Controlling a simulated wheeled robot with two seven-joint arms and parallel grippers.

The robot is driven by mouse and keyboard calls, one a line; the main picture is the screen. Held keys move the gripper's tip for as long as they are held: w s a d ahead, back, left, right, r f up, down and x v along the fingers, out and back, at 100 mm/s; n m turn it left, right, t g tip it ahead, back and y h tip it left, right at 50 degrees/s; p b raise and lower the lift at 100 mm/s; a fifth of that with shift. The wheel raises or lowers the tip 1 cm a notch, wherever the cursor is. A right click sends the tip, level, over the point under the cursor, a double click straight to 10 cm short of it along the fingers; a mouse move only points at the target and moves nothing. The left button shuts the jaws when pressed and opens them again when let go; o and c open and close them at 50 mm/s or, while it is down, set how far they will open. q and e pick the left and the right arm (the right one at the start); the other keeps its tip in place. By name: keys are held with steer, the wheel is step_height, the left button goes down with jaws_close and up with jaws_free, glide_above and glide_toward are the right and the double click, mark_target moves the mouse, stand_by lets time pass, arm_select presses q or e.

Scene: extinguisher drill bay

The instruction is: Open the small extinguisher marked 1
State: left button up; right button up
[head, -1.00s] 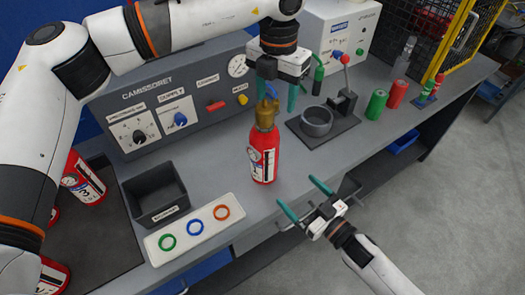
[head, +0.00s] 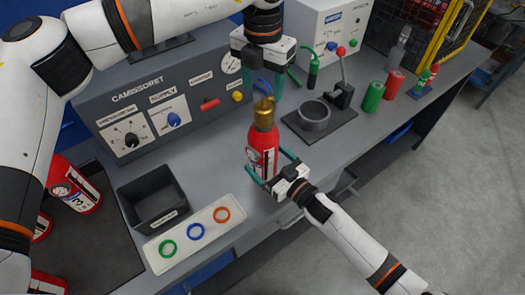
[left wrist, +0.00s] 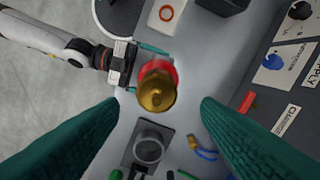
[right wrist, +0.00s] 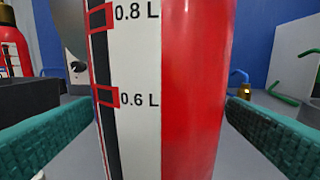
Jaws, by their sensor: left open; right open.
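A small red extinguisher (head: 262,152) with a brass top (head: 264,112) stands upright on the grey bench. I cannot read a number on it. In the right wrist view its body (right wrist: 190,90) fills the middle, with 0.8 L and 0.6 L marks. My right gripper (head: 267,161) is open, with a finger on each side of the body; I cannot tell whether they touch it. My left gripper (head: 272,87) is open and points down above the brass top. The left wrist view looks down on that top (left wrist: 156,91) between the open fingers.
A black bin (head: 153,198) and a white tray with coloured rings (head: 192,237) lie to the left. Behind are a grey control console (head: 150,105) and a loose blue hose piece (left wrist: 205,153). A clamp fixture (head: 316,122) and green and red cylinders (head: 373,97) stand right.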

steer(key=shift+w+a, duration=0.45)
arm_select(q)
steer(key=shift+s+d+r, duration=0.1)
steer(key=shift+s+d, duration=0.05)
steer(key=shift+s, duration=0.05)
arm_select(e)
steer(key=shift+w+a, duration=0.2)
steer(key=shift+w, duration=0.05)
arm_select(q)
steer(key=shift+w, duration=0.1)
arm_select(e)
steer(key=shift+w, duration=0.1)
